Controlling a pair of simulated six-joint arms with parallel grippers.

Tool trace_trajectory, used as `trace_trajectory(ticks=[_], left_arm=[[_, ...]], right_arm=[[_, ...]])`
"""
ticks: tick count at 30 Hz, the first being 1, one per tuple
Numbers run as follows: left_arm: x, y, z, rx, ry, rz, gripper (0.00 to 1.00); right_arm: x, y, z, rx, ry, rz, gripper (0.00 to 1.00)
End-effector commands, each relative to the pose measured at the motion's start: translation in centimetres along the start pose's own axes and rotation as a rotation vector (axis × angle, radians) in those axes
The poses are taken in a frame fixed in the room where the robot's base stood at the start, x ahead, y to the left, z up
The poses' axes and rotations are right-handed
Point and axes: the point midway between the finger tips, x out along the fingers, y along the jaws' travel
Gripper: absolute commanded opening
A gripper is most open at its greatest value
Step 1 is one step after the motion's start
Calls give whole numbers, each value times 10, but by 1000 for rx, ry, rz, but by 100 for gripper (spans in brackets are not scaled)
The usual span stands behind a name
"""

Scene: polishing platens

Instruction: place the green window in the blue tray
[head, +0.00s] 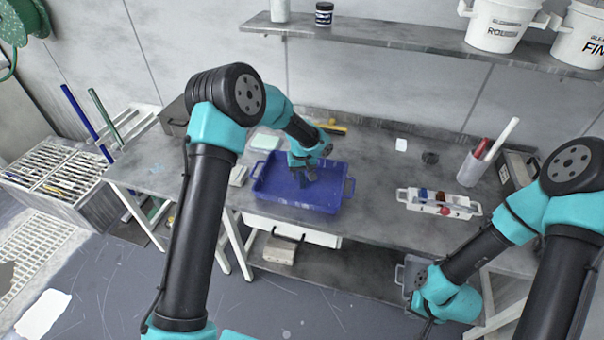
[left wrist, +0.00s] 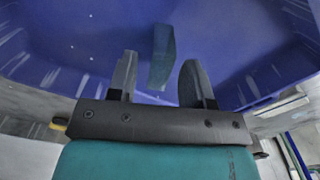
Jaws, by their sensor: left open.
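The blue tray (head: 270,200) stands on the grey bench, and its inside fills most of the left wrist view (left wrist: 85,45). My left gripper (head: 302,178) is over the tray, pointing down into it. Its two fingers (left wrist: 155,82) are apart. A dark green flat piece, which looks like the green window (left wrist: 162,57), shows between and beyond the fingertips against the tray's inside. I cannot tell whether it rests on the floor or is just above it. In the head view my left gripper hides it. My right arm's wrist is low at the bench's front right; its fingertips cannot be made out.
A pale green slab (head: 265,142) lies behind the tray's left end. A white caddy (head: 438,204) with small bottles stands to the right, and a cup of markers (head: 472,168) behind it. The bench between tray and caddy is clear. A shelf (head: 400,42) runs above.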

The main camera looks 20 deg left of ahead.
Motion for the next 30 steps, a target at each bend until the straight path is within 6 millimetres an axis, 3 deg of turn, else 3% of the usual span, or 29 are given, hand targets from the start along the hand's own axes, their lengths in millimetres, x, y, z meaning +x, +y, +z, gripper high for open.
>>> trace_trajectory(ticks=[5, 10, 24, 30], left_arm=[[-4, 0, 0, 0, 1, 1, 46], [-19, 0, 0, -1, 2, 1, 46], [-103, 0, 0, 0, 3, 2, 46], [-121, 0, 0, 0, 0, 0, 46]], right_arm=[[0, 0, 0, 0, 0, 0, 0], [0, 0, 0, 0, 0, 0, 0], [0, 0, 0, 0, 0, 0, 0], [0, 0, 0, 0, 0, 0, 0]])
